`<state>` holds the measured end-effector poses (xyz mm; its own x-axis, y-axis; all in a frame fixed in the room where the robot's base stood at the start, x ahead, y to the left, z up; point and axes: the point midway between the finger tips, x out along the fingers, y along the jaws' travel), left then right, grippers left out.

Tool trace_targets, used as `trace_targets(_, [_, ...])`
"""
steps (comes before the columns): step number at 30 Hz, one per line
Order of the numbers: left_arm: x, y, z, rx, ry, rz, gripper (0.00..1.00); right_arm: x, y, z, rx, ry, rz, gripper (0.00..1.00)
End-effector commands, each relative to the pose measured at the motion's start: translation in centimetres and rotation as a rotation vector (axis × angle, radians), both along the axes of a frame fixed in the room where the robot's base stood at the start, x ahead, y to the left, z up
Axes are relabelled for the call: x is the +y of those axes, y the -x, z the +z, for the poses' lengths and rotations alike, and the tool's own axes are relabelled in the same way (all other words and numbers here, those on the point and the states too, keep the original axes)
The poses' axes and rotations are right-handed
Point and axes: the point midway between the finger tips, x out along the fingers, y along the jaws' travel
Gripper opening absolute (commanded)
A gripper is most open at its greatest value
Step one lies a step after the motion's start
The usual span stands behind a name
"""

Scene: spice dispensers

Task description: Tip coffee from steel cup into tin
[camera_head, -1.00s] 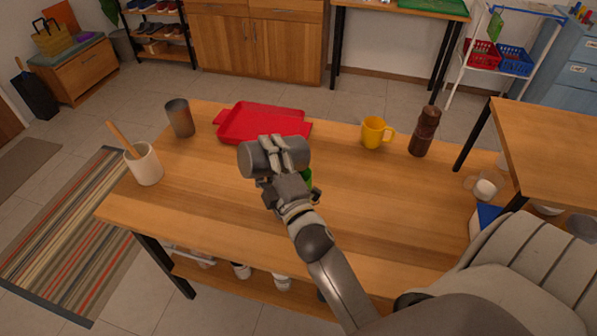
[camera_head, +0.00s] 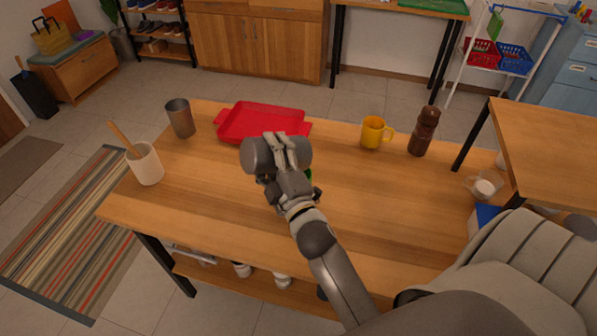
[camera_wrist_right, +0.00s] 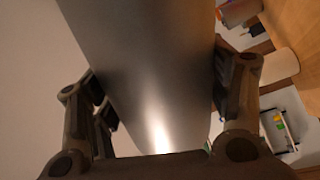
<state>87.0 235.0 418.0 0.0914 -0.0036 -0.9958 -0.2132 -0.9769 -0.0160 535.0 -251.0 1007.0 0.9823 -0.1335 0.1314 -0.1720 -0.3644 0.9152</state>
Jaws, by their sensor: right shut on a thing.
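My right gripper (camera_head: 285,150) is shut on a grey steel cup (camera_head: 256,157) above the middle of the table. The cup lies tipped on its side, and its steel wall fills the middle of the right wrist view (camera_wrist_right: 150,60) between the two fingers. Its mouth and any coffee in it cannot be made out. A green thing (camera_head: 309,174), perhaps the tin, shows only as a sliver behind the gripper; the rest is hidden. My left gripper is not in view.
On the wooden table (camera_head: 380,215), a red tray (camera_head: 262,121) lies beyond the gripper. A metal tumbler (camera_head: 180,118) and a cream pot (camera_head: 146,164) with a wooden utensil stand left. A yellow mug (camera_head: 373,132) and brown grinder (camera_head: 423,131) stand right.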

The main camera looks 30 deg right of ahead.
Motion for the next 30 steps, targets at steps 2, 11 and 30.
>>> trace_targets(2, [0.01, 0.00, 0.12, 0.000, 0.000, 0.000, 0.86, -0.05, 0.00, 0.15, -0.001, -0.007, 0.000, 0.42])
trace_targets(11, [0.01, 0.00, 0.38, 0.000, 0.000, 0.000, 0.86, -0.26, 0.02, 0.34, -0.004, -0.036, 0.000, 0.42])
trace_targets(30, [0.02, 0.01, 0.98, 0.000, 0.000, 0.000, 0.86, -0.81, 0.07, 0.75, -0.010, -0.108, 0.000, 0.42])
